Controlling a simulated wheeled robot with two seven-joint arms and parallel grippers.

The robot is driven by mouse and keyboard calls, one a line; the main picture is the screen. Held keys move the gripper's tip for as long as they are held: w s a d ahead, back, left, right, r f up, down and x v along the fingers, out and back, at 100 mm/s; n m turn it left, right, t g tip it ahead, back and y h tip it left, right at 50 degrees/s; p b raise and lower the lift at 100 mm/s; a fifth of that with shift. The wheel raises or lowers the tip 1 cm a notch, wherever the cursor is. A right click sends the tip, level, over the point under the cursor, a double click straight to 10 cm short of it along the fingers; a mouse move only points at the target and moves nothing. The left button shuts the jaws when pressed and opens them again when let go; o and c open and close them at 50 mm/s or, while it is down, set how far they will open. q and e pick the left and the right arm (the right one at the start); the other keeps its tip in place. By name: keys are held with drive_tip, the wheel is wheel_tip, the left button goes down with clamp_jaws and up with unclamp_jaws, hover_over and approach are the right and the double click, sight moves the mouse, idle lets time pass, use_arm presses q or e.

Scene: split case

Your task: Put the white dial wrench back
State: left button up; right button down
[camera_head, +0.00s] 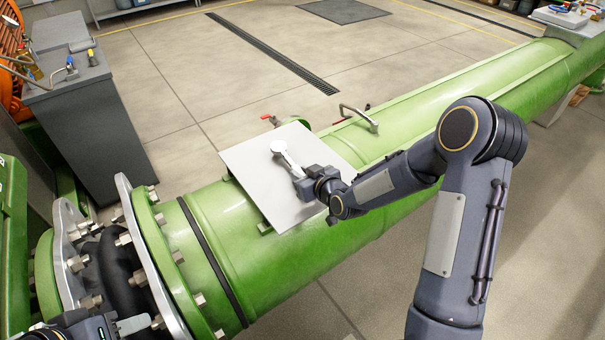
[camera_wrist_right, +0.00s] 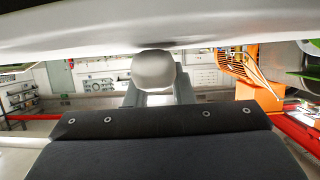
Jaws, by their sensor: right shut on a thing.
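The white dial wrench (camera_head: 281,151) has a round white head and a short pale shaft. In the head view it lies over a light grey square plate (camera_head: 245,165) on the green pipe. My right gripper (camera_head: 300,178) is shut on the wrench's near end; the plate shows beneath them, and I cannot tell whether the wrench touches it. In the right wrist view a rounded white end (camera_wrist_right: 153,70) shows just beyond the gripper body, probably the wrench. My left gripper (camera_head: 134,325) is partly in view at the bottom left; its jaw state is unclear.
A large green pipe (camera_head: 430,95) crosses the room diagonally. A bolted flange (camera_head: 150,250) stands near my left gripper. A small handle (camera_head: 360,117) sticks up behind the plate. A grey cabinet (camera_head: 95,125) with tools stands at the left.

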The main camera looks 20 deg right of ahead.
drive_tip(key=shift+f, duration=0.1)
drive_tip(key=c, duration=0.7)
unclamp_jaws()
drive_tip(key=shift+s, duration=0.1)
drive_tip(key=shift+b+v, duration=0.35)
drive_tip(key=shift+v, duration=2.55)
